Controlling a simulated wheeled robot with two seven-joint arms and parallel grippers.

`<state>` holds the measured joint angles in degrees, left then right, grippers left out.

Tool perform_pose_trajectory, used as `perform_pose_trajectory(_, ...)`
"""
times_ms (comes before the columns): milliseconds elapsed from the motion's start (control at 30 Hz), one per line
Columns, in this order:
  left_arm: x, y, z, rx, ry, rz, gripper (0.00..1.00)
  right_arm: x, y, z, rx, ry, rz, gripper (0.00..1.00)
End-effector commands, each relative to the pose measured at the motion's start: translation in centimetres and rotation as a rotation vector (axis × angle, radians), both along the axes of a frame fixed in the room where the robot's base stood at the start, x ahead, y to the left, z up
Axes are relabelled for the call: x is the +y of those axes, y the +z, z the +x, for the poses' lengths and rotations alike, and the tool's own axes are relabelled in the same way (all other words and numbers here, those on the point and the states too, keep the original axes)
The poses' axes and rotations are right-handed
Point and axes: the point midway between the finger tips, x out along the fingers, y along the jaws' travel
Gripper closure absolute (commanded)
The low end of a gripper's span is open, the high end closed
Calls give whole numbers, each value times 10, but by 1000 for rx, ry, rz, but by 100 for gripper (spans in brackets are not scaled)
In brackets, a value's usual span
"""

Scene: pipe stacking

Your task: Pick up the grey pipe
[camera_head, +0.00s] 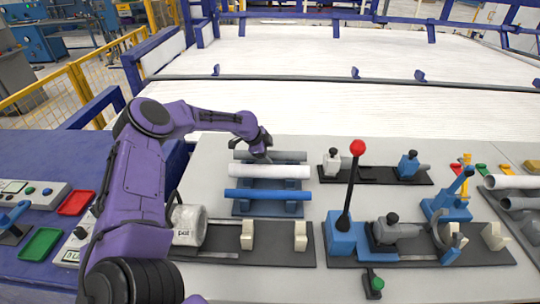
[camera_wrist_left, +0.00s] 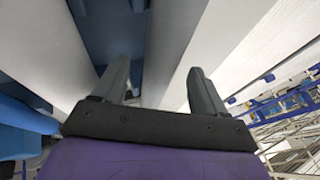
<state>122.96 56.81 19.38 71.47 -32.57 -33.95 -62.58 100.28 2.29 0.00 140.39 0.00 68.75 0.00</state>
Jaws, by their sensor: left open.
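The grey pipe (camera_head: 288,155) lies at the back of a blue rack (camera_head: 240,209), behind a white pipe (camera_head: 268,171) and a blue pipe (camera_head: 267,194). My left gripper (camera_head: 262,154) is over the grey pipe near its middle and hides part of it. In the left wrist view, my left gripper (camera_wrist_left: 160,66) is open, and a dark grey length of pipe (camera_wrist_left: 172,40) runs between and beyond its two fingers. I cannot tell whether the fingers touch it. My right gripper is not in view.
A tall lever with a red knob (camera_head: 357,147) stands right of the rack. A clamp fixture (camera_head: 395,231) and more pipes (camera_head: 512,182) lie further right. A short wide white pipe piece (camera_head: 188,225) sits in front of the rack at left. Bare table lies between rack and lever.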

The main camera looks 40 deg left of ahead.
Motion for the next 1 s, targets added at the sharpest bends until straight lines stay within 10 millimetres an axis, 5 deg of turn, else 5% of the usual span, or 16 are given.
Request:
perform_pose_trajectory(367,-1,-13,8,-1,0,0,28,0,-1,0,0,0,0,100)
perform_pose_trajectory(567,-1,-13,8,-1,0,-1,90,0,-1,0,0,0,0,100)
perform_pose_trajectory(1000,-2,1,9,-4,-3,1,92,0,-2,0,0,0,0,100)
